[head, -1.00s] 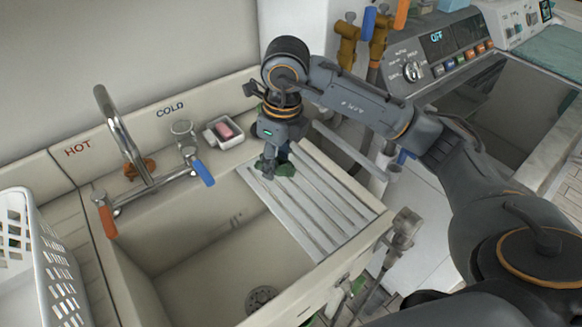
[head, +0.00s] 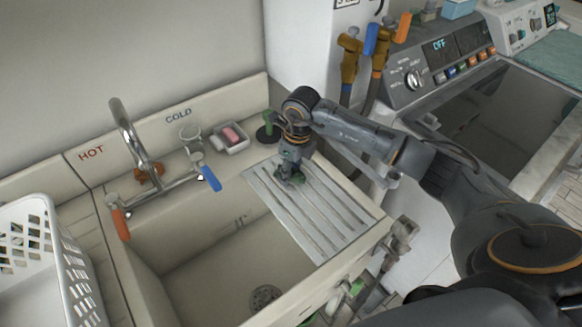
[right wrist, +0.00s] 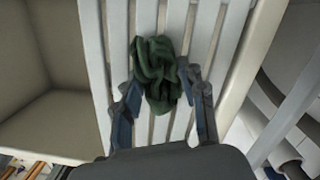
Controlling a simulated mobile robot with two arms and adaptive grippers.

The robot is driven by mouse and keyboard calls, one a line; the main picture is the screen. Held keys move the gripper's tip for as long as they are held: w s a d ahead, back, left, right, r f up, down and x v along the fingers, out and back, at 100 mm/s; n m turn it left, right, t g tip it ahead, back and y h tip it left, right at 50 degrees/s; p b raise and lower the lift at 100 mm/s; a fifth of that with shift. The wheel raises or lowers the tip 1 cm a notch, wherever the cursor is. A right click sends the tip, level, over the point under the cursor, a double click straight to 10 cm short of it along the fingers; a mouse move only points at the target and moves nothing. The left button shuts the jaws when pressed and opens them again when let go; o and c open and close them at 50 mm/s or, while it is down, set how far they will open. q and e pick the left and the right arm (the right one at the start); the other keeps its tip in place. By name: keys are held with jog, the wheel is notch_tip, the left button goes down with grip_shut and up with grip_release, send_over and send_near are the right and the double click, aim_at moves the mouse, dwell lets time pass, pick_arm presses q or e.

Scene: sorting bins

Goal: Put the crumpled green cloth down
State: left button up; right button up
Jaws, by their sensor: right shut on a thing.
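The crumpled dark green cloth (head: 298,178) is at the upper part of the ribbed white drainboard (head: 325,222) beside the sink. In the right wrist view the cloth (right wrist: 155,72) bunches between the two fingers over the slats, and it seems to rest on them or hang just above. My right gripper (head: 289,180) points down over the drainboard and is shut on the cloth. It partly hides the cloth in the head view. My left gripper is not in view.
The empty sink basin (head: 215,250) lies left of the drainboard. The tap (head: 130,140), blue handle (head: 210,178) and soap dish (head: 230,138) stand behind it. A green-handled plunger-like thing (head: 268,128) stands near my right arm. A white basket (head: 75,270) is at left. The lower drainboard is clear.

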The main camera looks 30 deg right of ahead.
aim_at(296, 172)
jog(key=shift+f, duration=0.2)
jog(key=o, duration=1.2)
jog(key=shift+r, duration=0.1)
jog(key=shift+r, duration=0.55)
jog(key=r+b, duration=0.1)
jog(key=r, duration=0.2)
jog(key=s+r+b, duration=0.1)
jog(key=r, duration=0.3)
jog(key=r+b, duration=0.1)
jog(key=r, duration=0.3)
jog(key=shift+s+d+r, duration=0.1)
jog(key=shift+s+d, duration=0.05)
jog(key=shift+d, duration=0.2)
